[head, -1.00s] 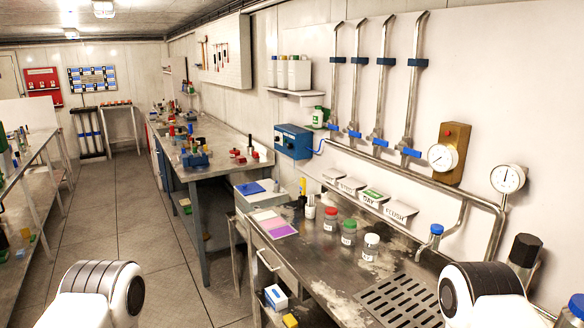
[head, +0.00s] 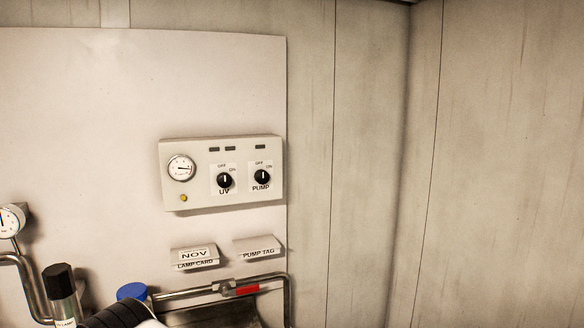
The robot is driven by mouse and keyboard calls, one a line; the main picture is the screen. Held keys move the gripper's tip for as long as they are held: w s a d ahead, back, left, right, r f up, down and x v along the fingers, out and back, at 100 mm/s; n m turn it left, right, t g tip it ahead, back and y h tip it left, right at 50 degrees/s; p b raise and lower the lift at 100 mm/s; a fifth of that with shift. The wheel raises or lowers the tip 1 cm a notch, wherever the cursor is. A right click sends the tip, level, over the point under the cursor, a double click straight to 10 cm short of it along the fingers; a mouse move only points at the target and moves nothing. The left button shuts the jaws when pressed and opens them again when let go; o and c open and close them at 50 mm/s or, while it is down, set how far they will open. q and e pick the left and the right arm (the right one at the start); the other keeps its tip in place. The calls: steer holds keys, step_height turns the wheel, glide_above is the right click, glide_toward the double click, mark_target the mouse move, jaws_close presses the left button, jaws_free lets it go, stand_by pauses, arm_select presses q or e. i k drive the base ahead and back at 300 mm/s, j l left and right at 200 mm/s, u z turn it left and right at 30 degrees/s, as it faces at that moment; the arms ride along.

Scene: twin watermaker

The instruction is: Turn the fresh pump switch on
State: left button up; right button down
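A pale control box (head: 222,172) is fixed to the wall panel in the head view. Its right black knob, the PUMP switch (head: 262,177), has OFF printed above it and ON at its upper right. Its white mark looks roughly upright, on the OFF side, but it is small. A similar black UV knob (head: 225,180) sits to its left, with its mark also roughly upright.
The box also carries a round gauge (head: 181,168) and a yellow button (head: 183,198). Below are a LAMP CARD holder (head: 194,257), a PUMP TAG holder (head: 258,247) and a pipe with a red handle (head: 247,290). A black-capped bottle (head: 60,292) and a blue cap (head: 132,291) stand lower left.

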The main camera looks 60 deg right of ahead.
mark_target(262, 176)
steer(key=z, duration=1.65)
